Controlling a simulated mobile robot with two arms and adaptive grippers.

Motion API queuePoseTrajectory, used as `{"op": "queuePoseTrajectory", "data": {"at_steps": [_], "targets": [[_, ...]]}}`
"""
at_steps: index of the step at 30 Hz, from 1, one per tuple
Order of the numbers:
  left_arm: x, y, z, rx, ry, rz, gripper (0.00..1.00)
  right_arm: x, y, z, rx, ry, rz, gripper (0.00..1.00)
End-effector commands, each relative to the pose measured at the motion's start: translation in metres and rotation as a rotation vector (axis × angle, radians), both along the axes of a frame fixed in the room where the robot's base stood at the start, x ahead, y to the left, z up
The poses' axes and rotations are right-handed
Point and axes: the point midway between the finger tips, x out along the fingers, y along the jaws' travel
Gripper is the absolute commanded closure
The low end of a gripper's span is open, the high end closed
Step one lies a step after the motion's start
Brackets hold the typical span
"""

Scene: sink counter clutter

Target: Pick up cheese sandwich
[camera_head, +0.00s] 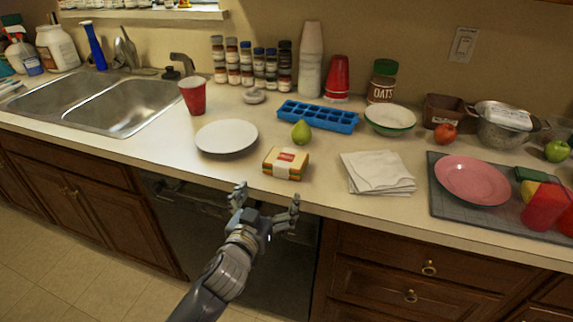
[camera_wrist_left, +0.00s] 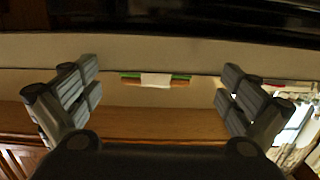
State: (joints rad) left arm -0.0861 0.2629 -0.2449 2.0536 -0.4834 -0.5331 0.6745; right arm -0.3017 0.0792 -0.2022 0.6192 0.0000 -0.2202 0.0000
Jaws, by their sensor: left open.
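The cheese sandwich (camera_head: 286,162) is a boxy yellow, red and green pack with a white label. It sits on the counter near the front edge, in front of the pear and right of the white plate. My left gripper (camera_head: 267,205) is open and empty, just in front of the counter edge and below the sandwich in the head view. In the left wrist view the sandwich (camera_wrist_left: 155,79) shows ahead, centred between the spread fingers of my left gripper (camera_wrist_left: 158,92) and apart from them. My right gripper is not in view.
A white plate (camera_head: 226,136), a green pear (camera_head: 302,132) and a blue ice tray (camera_head: 318,116) stand close around the sandwich. Folded napkins (camera_head: 377,172) lie to its right. A red cup (camera_head: 193,95) stands by the sink (camera_head: 125,106). The counter's front edge lies between gripper and sandwich.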

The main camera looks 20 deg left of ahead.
Motion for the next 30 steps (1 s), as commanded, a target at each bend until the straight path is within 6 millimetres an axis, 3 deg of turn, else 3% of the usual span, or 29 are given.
{"op": "queuePoseTrajectory", "data": {"at_steps": [1, 5, 8, 18, 23, 30], "targets": [[0.003, -0.003, 0.015, -0.004, -0.041, -0.011, 0.0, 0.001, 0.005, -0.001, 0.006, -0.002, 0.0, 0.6], [0.005, -0.007, 0.032, -0.015, -0.088, -0.026, 0.0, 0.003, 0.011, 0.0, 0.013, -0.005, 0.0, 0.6], [0.011, -0.007, 0.033, -0.015, -0.091, -0.028, 0.0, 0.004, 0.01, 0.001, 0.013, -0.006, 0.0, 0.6], [0.057, -0.008, 0.033, -0.013, -0.088, -0.027, 0.0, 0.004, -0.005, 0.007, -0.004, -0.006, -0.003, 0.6], [0.066, -0.008, 0.034, -0.013, -0.088, -0.028, 0.0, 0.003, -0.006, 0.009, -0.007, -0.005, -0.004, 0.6], [0.099, -0.006, 0.039, -0.012, -0.087, -0.027, 0.0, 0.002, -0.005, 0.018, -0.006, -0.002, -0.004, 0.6]]}}
